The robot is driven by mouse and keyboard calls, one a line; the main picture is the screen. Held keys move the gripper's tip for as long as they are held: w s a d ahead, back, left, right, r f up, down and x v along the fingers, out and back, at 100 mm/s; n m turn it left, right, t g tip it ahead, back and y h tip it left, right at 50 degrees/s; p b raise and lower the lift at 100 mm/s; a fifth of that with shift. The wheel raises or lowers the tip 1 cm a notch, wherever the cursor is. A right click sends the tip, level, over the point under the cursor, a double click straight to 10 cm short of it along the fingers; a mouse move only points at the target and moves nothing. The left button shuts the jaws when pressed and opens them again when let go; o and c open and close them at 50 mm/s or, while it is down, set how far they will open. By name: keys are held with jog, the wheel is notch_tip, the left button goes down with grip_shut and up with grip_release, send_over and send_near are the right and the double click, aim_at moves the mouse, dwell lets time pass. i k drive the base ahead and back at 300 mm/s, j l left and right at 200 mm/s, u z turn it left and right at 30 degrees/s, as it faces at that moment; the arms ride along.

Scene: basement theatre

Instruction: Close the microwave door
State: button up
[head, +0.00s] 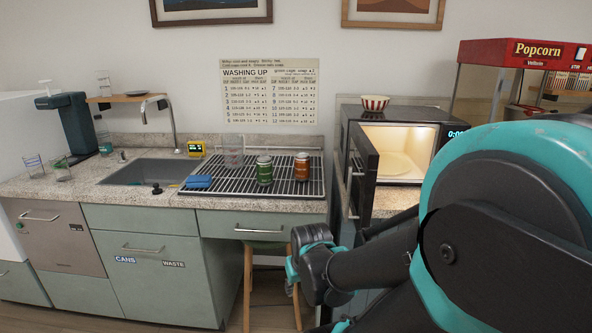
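The microwave (442,126) stands on the counter at the right, with its inside lit and a round plate visible in it. Its dark door (364,165) is hinged at the left and stands open, swung out toward me, with a pale handle on it. My arm fills the right foreground and covers part of the counter below the microwave. The end of my arm (312,262) is low, in front of the counter, below and left of the door and apart from it. The fingertips do not show clearly.
A striped bowl (375,103) sits on top of the microwave. A popcorn machine (520,75) stands to its right. A green can (264,171) and an orange can (302,166) stand on the drying rack (230,183). A stool (263,245) stands under the counter.

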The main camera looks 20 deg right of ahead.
aim_at(352, 174)
jog(key=i+j+u, duration=0.1)
jog(key=u, duration=0.3)
jog(key=i+u, duration=0.1)
jog(key=u, duration=0.3)
jog(key=i+j+u, duration=0.1)
jog(key=u, duration=0.25)
jog(key=i+u, duration=0.15)
jog(key=u, duration=0.25)
jog(key=i+u, duration=0.4)
jog(key=z, duration=0.45)
jog(key=i+j+z, duration=0.1)
jog(key=z, duration=0.8)
jog(key=j+z, duration=0.15)
jog(key=z, duration=0.3)
jog(key=j+z, duration=0.1)
jog(key=z, duration=0.35)
jog(key=j+z, duration=0.1)
jog(key=z, duration=0.4)
jog(key=j+z, duration=0.1)
jog(key=z, duration=0.8)
